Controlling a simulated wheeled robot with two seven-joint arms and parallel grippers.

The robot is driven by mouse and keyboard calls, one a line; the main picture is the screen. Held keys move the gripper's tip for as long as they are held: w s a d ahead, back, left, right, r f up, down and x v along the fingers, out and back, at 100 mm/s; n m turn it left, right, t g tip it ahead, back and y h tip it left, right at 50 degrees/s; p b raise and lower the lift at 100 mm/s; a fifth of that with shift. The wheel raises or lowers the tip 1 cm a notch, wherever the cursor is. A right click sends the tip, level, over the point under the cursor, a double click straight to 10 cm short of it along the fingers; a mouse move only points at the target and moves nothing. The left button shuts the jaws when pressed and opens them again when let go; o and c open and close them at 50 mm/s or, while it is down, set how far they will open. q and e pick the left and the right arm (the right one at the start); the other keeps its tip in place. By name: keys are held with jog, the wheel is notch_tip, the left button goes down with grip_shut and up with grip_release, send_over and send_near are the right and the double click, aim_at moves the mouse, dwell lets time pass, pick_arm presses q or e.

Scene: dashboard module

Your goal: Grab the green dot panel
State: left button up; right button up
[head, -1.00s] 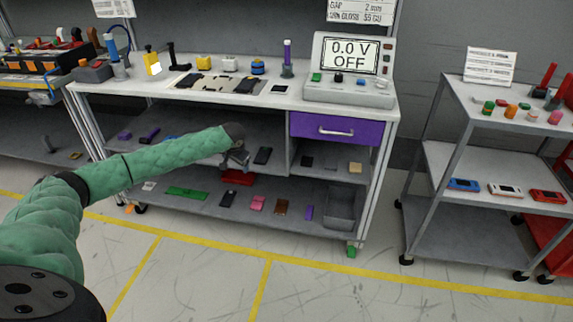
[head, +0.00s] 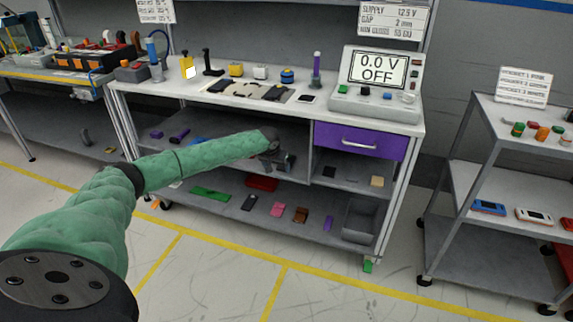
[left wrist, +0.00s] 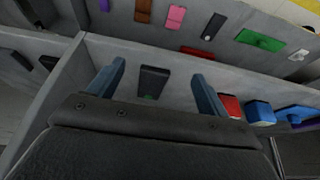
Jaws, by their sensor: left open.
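In the left wrist view a dark panel (left wrist: 154,78) with a small green spot at its near end lies on the bench's middle shelf. It sits between the two blue-grey fingers of my left gripper (left wrist: 159,72), which are open and apart from it. In the head view my left gripper (head: 279,160) reaches into the middle shelf opening, left of the divider, and hides most or all of that panel. My right gripper is in neither view.
A red block (left wrist: 230,106) and a blue block (left wrist: 260,112) lie right of the fingers in the wrist view. The lower shelf holds a green panel (head: 210,193) and several small parts. A divider stands beside the gripper, below the purple drawer (head: 360,140).

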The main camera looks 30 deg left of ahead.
pick_arm(q)
jog(key=w, duration=0.2)
jog(key=w+a, duration=0.1)
jog(key=w, duration=0.2)
jog(key=w+a, duration=0.1)
jog(key=w, duration=0.1)
jog(key=shift+w, duration=0.25)
jog(key=shift+x, duration=2.45)
jog(key=shift+c, duration=0.2)
jog(key=c, duration=1.1)
